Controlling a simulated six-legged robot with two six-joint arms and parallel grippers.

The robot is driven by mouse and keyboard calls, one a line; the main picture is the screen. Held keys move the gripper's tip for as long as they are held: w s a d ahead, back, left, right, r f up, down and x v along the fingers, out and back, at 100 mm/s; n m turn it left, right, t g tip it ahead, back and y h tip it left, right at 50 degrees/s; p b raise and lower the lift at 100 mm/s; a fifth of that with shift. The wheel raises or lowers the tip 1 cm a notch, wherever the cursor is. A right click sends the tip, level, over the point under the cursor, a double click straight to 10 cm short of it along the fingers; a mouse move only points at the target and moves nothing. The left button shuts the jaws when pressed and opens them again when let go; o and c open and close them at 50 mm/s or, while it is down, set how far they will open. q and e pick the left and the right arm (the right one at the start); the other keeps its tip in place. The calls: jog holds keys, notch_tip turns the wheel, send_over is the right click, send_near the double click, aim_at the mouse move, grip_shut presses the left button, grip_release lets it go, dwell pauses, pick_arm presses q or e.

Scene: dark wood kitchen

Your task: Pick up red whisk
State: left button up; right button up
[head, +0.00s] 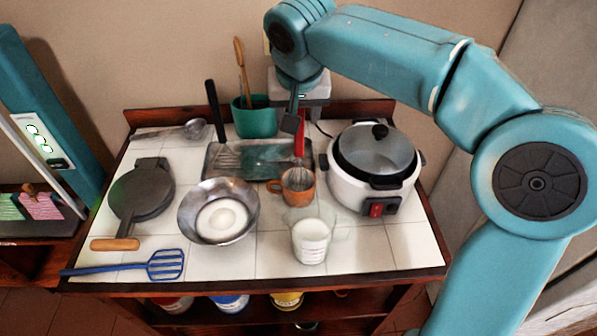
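The red whisk stands in an orange-brown mug (306,191), its wire end down in the mug and its red handle (299,146) pointing up. My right gripper (299,122) comes down from above, at the top of the handle. One dark finger shows just left of the handle. The other finger is not clear, so I cannot tell whether the gripper is open or closed on the handle. My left gripper is not in view.
A white rice cooker (374,197) stands close right of the mug. A green pot (254,121) with upright utensils is behind. A black pan (139,194) and blue spatula (165,265) lie left.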

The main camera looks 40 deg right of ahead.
aim_at(299, 132)
jog(key=x, duration=0.3)
jog(key=d+x, duration=0.1)
jog(key=x, duration=0.1)
jog(key=shift+w+p, duration=0.3)
jog(key=shift+w, duration=0.05)
jog(key=shift+s, duration=0.15)
jog(key=shift+f, duration=0.1)
grip_shut()
